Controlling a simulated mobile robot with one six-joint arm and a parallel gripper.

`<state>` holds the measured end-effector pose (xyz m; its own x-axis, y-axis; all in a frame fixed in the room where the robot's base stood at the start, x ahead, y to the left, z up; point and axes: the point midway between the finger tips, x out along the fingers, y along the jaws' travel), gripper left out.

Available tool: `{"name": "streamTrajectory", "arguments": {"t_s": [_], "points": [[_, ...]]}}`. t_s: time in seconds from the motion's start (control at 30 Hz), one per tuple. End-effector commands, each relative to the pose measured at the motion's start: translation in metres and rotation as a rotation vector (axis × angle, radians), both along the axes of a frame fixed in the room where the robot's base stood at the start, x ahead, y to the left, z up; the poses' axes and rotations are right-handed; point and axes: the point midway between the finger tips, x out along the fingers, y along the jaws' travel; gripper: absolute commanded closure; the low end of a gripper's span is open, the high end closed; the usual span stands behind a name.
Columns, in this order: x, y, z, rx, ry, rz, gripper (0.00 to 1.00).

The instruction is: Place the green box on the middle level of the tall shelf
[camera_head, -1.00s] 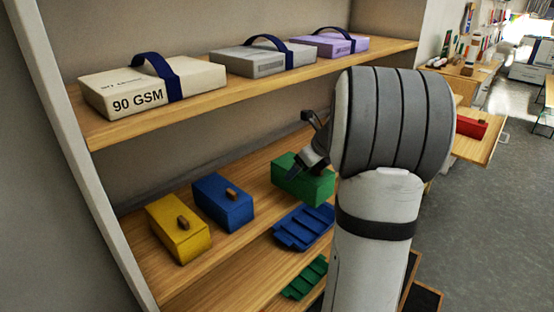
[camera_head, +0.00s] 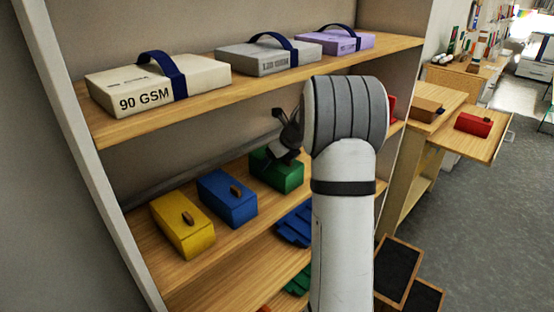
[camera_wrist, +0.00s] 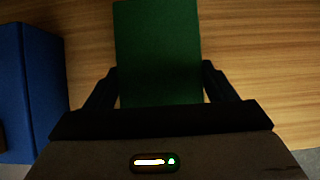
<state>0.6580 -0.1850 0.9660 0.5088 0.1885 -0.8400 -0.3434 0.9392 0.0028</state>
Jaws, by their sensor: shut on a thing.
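The green box (camera_head: 284,176) is on the middle level of the tall shelf (camera_head: 150,228), to the right of the blue box. My gripper (camera_head: 284,148) is at the top of the green box and shut on it. In the wrist view the green box (camera_wrist: 157,55) lies between the two fingers of my gripper (camera_wrist: 160,88). The box looks level and close to the shelf board; I cannot tell whether its underside touches it. My arm hides part of the shelf to the right.
A blue box (camera_head: 228,199) and a yellow box (camera_head: 183,226) stand to the left on the same level. The upper level holds a cream pack (camera_head: 125,92), a grey pack (camera_head: 265,58) and a purple pack (camera_head: 335,41). A blue tray (camera_head: 295,226) lies below.

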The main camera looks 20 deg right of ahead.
Motion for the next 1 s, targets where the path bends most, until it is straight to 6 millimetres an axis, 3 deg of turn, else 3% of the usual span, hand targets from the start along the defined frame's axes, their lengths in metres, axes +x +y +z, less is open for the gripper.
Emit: {"name": "streamTrajectory", "arguments": {"t_s": [0.23,0.27,0.5,0.77,1.0], "points": [[0.000,-0.001,-0.001,0.000,-0.001,-0.001,0.59],[0.000,-0.001,-0.002,0.000,0.000,0.000,0.22],[0.000,-0.001,-0.001,0.000,-0.001,-0.001,0.02],[-0.001,-0.001,0.000,-0.001,-0.001,-0.002,0.01],[-0.014,-0.008,0.026,-0.001,-0.005,-0.005,0.01]]}}
